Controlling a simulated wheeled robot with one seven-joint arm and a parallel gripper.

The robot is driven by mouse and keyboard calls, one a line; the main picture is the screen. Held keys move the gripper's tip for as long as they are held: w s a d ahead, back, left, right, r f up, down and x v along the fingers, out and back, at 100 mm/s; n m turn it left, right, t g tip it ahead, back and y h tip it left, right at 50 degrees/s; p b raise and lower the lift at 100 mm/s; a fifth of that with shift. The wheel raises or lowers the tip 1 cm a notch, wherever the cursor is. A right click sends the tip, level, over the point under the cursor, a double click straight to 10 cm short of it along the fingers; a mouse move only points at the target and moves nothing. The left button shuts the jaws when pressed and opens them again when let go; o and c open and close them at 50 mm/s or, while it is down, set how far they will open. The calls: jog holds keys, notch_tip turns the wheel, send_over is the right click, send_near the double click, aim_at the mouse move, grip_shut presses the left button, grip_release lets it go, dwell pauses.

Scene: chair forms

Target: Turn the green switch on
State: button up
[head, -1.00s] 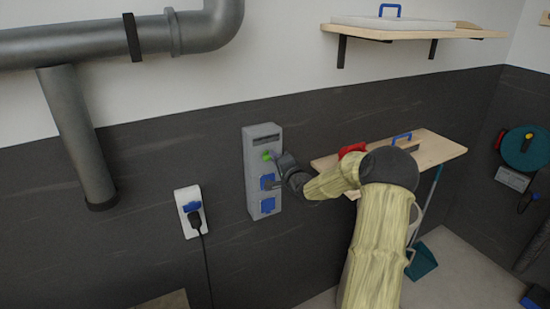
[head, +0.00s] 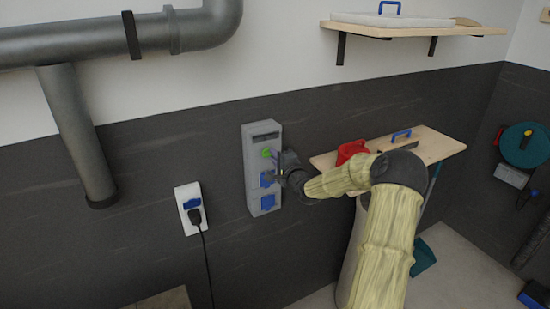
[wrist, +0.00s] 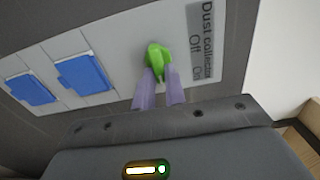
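The green switch (head: 266,152) is near the top of a grey wall panel (head: 248,143), above two blue socket covers. In the wrist view the green switch (wrist: 157,55) sits beside the label reading "Dust collector", "Off" and "On". My gripper (head: 277,160) is right at the panel. In the wrist view its two purple fingers (wrist: 161,69) are a little apart, with the narrow end of the switch between their tips. I cannot tell whether they press on it. The switch's exact angle against the label is unclear.
The blue covers (wrist: 84,72) lie left of the switch in the wrist view. A white socket with a plug (head: 188,194) is on the wall left of the panel. A wooden shelf (head: 440,145) with a red item (head: 350,151) is to the right, close behind my arm.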

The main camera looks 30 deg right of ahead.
jog(key=o, duration=0.4)
jog(key=s+b, duration=0.1)
jog(key=s, duration=0.4)
jog(key=s+b, duration=0.2)
jog(key=s, duration=0.4)
jog(key=s+b, duration=0.1)
jog(key=s, duration=0.5)
jog(key=shift+s+d+b, duration=0.2)
jog(key=shift+d+b, duration=0.1)
jog(key=shift+b, duration=0.05)
